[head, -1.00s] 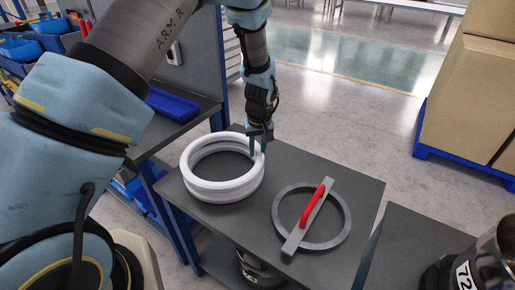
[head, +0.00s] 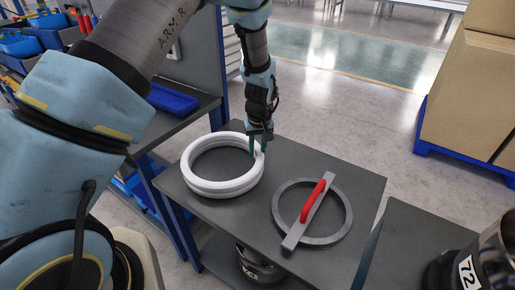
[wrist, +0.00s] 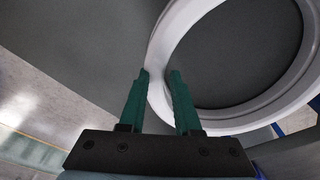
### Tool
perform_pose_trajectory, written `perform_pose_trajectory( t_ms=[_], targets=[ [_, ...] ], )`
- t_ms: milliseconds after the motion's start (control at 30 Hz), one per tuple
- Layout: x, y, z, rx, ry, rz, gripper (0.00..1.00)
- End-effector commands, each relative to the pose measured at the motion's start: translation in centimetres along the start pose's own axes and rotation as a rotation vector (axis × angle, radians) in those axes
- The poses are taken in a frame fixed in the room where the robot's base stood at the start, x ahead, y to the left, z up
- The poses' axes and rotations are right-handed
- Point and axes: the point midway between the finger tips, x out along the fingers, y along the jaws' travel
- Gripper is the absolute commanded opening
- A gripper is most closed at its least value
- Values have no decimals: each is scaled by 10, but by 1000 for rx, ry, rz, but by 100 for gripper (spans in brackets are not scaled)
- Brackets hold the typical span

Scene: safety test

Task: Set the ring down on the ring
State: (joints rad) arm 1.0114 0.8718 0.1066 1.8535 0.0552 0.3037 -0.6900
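Two white rings are stacked on the dark grey table, in the head view. The upper white ring (head: 186,165) lies flat on the lower white ring (head: 222,194), with no clear gap between them at the front. My gripper (head: 257,149) points down at the right rear of the stack, one finger inside the ring and one outside. In the wrist view, my gripper (wrist: 159,74) has the upper ring's wall (wrist: 235,122) between its two green fingers, which appear closed on it. The lower ring is mostly hidden there.
A grey flat ring (head: 341,232) with a crossbar and red handle (head: 313,200) lies to the right on the same table (head: 310,165). A metal pot (head: 495,250) stands at the lower right. Cardboard boxes (head: 480,100) stand beyond. A blue tray (head: 172,99) is behind left.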

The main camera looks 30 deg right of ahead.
Motion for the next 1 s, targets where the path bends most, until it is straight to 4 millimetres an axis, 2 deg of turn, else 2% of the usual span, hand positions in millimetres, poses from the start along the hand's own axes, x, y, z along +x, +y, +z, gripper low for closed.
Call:
perform_pose_trajectory(
  t_ms=[33, 200, 300, 533, 667, 767, 1000],
  targets=[
    [0, 0, 0, 0, 1, 0, 37],
    [0, 0, 0, 0, 0, 0, 57],
    [0, 0, 0, 0, 0, 0, 65],
    [0, 0, 0, 0, 0, 0, 65],
    [-8, 1, 0, 0, 2, 1, 65],
    [-22, 0, 0, 0, 3, 2, 65],
    [-68, 1, 0, 0, 4, 3, 65]
  ],
)
